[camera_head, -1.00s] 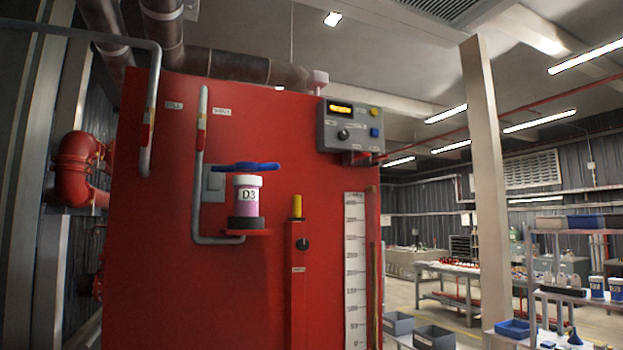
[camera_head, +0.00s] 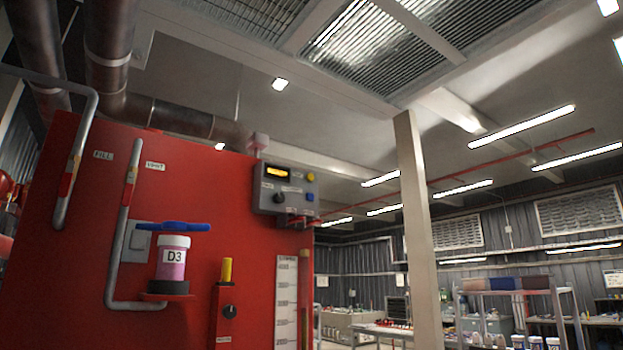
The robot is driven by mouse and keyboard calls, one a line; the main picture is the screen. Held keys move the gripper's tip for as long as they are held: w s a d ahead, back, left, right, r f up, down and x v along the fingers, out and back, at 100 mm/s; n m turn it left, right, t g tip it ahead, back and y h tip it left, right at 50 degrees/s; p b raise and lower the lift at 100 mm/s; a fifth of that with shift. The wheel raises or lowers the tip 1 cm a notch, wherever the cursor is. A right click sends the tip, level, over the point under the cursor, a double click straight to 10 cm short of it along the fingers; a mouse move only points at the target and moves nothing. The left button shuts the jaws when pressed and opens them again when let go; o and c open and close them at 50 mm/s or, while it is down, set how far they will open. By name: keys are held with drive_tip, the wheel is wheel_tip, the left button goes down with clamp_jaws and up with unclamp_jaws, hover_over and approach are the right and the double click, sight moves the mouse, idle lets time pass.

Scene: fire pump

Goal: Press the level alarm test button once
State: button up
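A grey control box (camera_head: 287,191) is mounted at the upper right of the big red tank (camera_head: 60,245). It has a lit amber display (camera_head: 277,173), a black knob (camera_head: 279,197), a yellow button (camera_head: 311,177) and a blue button (camera_head: 310,197). Its labels are too small to read, so I cannot tell which button is the level alarm test. My gripper is not in view.
On the tank front are grey pipes (camera_head: 118,240), a pink jar marked D3 (camera_head: 172,260) on a small shelf, a yellow-topped post (camera_head: 227,270) and a white level scale (camera_head: 286,300). A pale column (camera_head: 418,220) stands to the right. Shelving (camera_head: 515,285) is farther back.

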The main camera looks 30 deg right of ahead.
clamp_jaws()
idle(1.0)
